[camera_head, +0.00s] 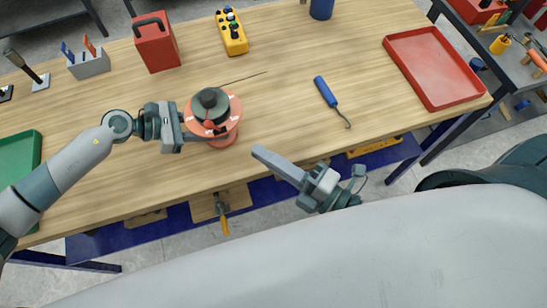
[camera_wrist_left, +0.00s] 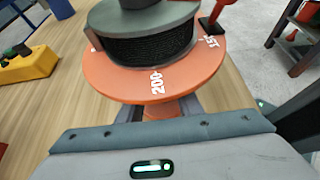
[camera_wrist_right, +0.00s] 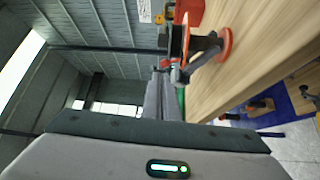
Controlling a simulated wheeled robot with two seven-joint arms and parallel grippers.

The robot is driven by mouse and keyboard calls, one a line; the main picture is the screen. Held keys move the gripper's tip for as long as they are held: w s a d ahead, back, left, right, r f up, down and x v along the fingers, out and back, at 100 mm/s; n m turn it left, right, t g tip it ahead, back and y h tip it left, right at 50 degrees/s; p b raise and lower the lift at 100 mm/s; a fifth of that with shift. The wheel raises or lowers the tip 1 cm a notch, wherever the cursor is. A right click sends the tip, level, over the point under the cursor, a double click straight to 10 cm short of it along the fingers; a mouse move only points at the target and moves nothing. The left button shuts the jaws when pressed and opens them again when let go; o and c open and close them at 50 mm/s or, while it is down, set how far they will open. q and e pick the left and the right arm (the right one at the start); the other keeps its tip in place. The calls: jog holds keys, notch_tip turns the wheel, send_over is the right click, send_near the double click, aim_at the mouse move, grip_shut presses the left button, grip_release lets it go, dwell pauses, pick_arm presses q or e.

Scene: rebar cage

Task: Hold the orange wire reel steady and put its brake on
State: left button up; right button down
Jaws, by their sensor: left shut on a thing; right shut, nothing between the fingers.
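The orange wire reel (camera_head: 233,108) stands on the wooden table near its front edge, with dark wire and a grey-green hub on top. My left gripper (camera_head: 193,132) is shut on the reel's lower part, under the wide orange flange. The left wrist view shows the flange (camera_wrist_left: 187,80) right above the fingers, whose tips are hidden. A small red lever with a knob (camera_wrist_left: 216,14) stands at the flange's edge; I take it for the brake, but its setting is unclear.
A blue-handled hook tool (camera_head: 326,92) lies right of the reel, and a thin wire end reaches out behind it.

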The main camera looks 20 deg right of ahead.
jog(key=shift+v, duration=0.95)
pick_arm(q)
jog(key=o, duration=1.3)
jog(key=shift+c, duration=0.2)
jog(key=v, duration=1.2)
